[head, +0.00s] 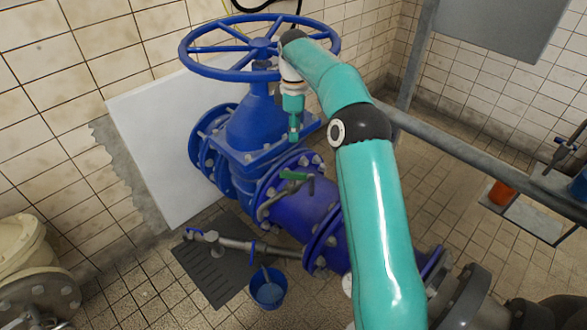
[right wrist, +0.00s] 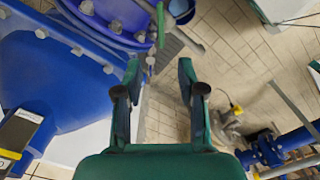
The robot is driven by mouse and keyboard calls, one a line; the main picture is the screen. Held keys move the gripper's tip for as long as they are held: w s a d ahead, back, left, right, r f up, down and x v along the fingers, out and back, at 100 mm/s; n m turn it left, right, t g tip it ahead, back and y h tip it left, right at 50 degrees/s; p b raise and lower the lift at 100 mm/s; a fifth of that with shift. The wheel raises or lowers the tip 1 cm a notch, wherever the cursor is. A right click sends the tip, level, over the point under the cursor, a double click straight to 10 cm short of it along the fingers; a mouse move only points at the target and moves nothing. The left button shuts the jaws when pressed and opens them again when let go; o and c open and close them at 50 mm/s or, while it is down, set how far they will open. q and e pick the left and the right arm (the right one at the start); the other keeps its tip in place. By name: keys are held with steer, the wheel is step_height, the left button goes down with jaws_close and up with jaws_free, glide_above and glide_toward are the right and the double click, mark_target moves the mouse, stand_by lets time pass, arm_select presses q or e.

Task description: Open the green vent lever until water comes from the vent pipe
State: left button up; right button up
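The green vent lever (head: 295,175) sits on a small fitting on top of the blue pipe (head: 300,208), beside the large blue valve (head: 255,135). In the right wrist view the green lever (right wrist: 160,25) shows at the top, ahead of the fingers. My right gripper (head: 294,132) points down above the lever, apart from it. In the right wrist view its two fingers (right wrist: 159,68) are spread with nothing between them. A grey pipe with a blue handle (head: 230,243) runs low in front of the valve; I cannot tell if it is the vent pipe. No water shows. My left gripper is out of view.
A blue handwheel (head: 262,48) tops the valve, close to my right wrist. A blue bucket (head: 267,288) stands by a dark floor grate (head: 208,285). A white panel (head: 165,150) leans behind the valve. A grey rail (head: 460,150) crosses at right, near an orange container (head: 501,193).

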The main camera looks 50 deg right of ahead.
mark_target(293, 172)
step_height(293, 172, down, 17)
steer(key=shift+w+a+r+b, duration=0.1)
steer(key=shift+a+b, duration=0.05)
steer(key=shift+b, duration=1.1)
jaws_close()
